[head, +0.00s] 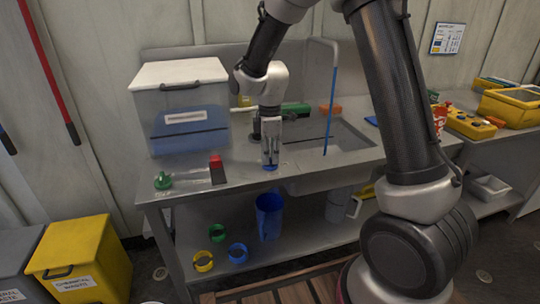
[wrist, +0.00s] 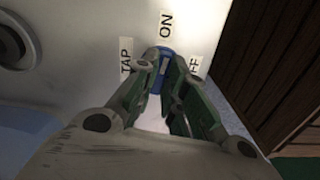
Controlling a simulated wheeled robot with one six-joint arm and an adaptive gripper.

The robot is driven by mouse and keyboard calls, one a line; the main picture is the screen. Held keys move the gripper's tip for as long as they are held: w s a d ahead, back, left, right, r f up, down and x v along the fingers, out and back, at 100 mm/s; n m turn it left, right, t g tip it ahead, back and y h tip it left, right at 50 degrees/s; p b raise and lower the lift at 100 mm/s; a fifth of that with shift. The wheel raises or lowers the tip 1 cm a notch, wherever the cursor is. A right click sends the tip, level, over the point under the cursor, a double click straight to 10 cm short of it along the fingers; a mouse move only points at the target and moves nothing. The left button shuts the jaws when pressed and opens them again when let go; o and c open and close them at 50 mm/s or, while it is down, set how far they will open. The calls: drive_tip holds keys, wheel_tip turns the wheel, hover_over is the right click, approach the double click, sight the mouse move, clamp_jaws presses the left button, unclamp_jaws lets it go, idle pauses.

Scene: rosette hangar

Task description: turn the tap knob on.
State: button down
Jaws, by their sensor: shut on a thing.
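The blue tap knob (wrist: 157,54) is on a pale panel in the wrist view, with a TAP label to its left, an ON label above it and a partly covered OFF label to its right. My gripper (wrist: 163,72) is shut on the knob, one finger on each side. In the head view my gripper (head: 270,158) points down at the counter's front edge, and a bit of the blue knob (head: 270,168) shows below the fingertips. The fingers hide part of the knob, and I cannot tell which way it is turned.
The sink basin (head: 325,150) lies right of my gripper, with a tall thin spout pipe and a blue strip beside it. A blue bin (head: 269,217) and colored rings sit on the lower shelf.

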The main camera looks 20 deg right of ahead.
drive_tip(key=shift+n, duration=0.8)
drive_tip(key=c, duration=1.5)
unclamp_jaws()
wheel_tip(320, 180, up, 12)
